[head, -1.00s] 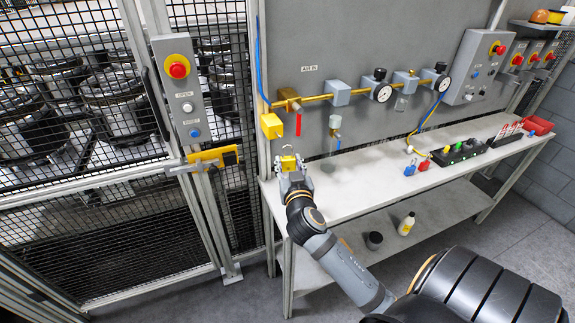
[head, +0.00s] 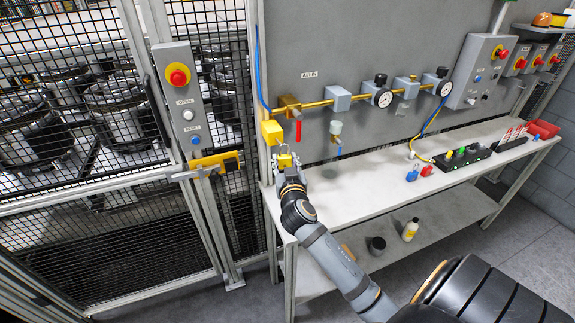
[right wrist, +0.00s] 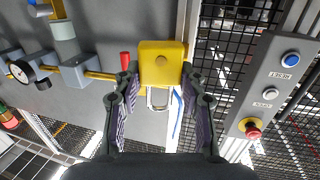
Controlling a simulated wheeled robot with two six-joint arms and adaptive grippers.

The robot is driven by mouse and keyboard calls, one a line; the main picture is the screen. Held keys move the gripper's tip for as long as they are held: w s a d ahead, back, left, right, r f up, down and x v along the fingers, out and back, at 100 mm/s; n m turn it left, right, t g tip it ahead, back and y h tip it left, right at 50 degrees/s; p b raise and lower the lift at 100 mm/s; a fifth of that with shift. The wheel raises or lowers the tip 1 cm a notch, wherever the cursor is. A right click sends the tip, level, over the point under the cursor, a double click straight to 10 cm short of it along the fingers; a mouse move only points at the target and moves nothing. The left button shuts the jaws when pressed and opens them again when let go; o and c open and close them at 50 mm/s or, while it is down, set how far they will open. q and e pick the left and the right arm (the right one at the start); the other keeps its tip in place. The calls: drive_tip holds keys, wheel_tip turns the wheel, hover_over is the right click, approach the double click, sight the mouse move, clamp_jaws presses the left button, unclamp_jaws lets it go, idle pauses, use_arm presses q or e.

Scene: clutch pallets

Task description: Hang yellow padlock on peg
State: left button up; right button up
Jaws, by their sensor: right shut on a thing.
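The yellow padlock (head: 285,161) is held in my right gripper (head: 288,171), its shackle pointing up, in front of the grey panel's left end. I cannot make out a peg clearly. My left gripper is out of view.
A brass air line with a red handle (head: 298,131) runs right of the padlock. The white bench (head: 365,183) lies below, with blue (head: 412,175) and red (head: 427,170) padlocks on it. A button post (head: 184,100) and mesh fence stand left.

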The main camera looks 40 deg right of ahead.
drive_tip(key=shift+a+x, duration=0.2)
drive_tip(key=shift+x, duration=0.7)
drive_tip(key=shift+a+x, duration=0.2)
drive_tip(key=shift+x, duration=0.7)
drive_tip(key=shift+w+d+f+b, duration=0.15)
drive_tip(key=shift+w+f+b, duration=0.4)
drive_tip(key=shift+w+b, duration=0.35)
drive_tip(key=o, duration=1.3)
drive_tip(key=shift+s, duration=0.1)
drive_tip(key=v, duration=1.2)
